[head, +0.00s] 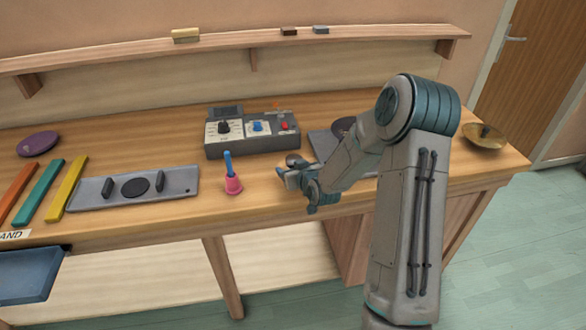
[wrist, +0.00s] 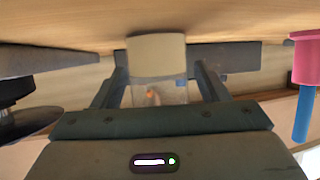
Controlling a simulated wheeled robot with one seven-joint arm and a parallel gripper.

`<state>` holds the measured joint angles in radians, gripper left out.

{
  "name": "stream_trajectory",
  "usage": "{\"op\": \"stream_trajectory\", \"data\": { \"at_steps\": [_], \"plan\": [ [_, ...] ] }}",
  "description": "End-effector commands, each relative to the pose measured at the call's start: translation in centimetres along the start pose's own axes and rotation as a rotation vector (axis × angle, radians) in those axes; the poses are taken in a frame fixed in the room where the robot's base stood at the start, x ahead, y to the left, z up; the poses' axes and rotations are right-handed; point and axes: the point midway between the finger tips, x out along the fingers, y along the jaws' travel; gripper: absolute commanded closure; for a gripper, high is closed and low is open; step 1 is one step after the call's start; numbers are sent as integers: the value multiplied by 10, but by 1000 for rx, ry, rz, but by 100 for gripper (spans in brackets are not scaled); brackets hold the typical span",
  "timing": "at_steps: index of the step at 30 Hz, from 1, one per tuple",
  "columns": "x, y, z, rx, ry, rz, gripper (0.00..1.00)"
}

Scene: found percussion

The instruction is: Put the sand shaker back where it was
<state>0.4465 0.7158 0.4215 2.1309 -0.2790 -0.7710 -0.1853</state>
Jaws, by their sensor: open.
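In the wrist view, which is upside down, the sand shaker (wrist: 156,55) shows as a beige, sand-coloured part with a clear part beyond it. It appears to stand on the table, between the two fingers of my gripper (wrist: 160,80). The fingers are apart, one on each side of it, and I cannot tell whether either touches it. In the head view my gripper (head: 291,172) is low over the front of the bench, right of the pink bell; the shaker cannot be made out there.
The pink bell with a blue handle (head: 232,183) stands close left of my gripper. A grey control box (head: 252,136) is behind. A grey plate (head: 321,142) and a brass cymbal (head: 484,138) are to the right. A long grey plate (head: 90,193) and coloured bars (head: 40,192) lie left.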

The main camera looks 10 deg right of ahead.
Motion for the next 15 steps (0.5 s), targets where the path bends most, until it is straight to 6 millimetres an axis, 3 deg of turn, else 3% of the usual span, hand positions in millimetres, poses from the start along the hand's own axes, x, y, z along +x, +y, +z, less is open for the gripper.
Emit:
{"op": "stream_trajectory", "data": {
  "at_steps": [5,15],
  "plan": [
    [-18,1,-2,-2,2,1,32],
    [-80,1,-1,-3,1,2,32]
  ]
}}
